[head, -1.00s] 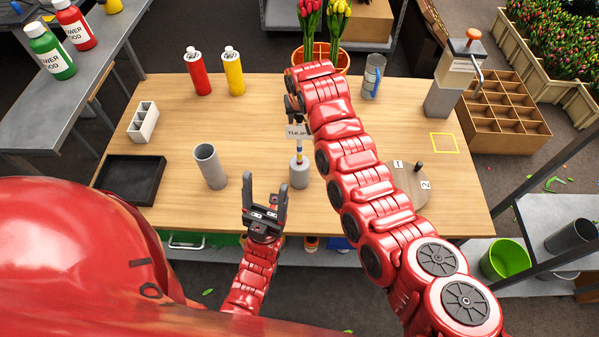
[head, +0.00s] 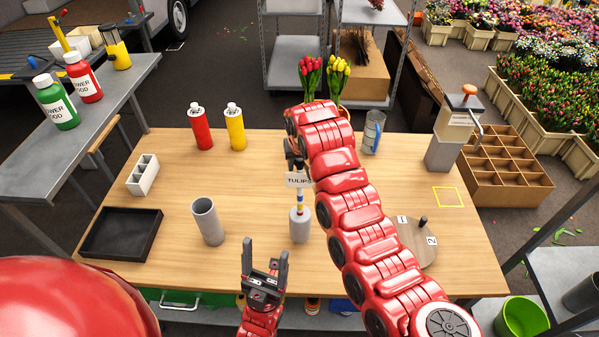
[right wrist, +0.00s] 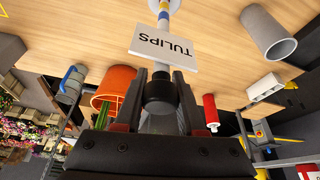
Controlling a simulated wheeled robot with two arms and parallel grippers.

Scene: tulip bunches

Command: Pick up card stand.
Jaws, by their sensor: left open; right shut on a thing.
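The card stand has a white card (head: 298,180) lettered TULIPS, a striped post and a grey round base (head: 300,226) over the table. In the right wrist view the card (right wrist: 165,47) is close and inverted. My right gripper (head: 296,165) is shut on the black knob (right wrist: 160,93) at the stand's top; the fingers (right wrist: 159,82) flank it. The stand looks upright. I cannot tell whether its base touches the table. My left gripper (head: 264,258) is open and empty, fingers up, near the table's front edge.
A grey tube (head: 207,222) stands left of the card stand, with a black tray (head: 120,236) farther left. A round board (head: 416,243) with a peg lies right. Red (head: 200,128) and yellow (head: 235,128) bottles stand behind.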

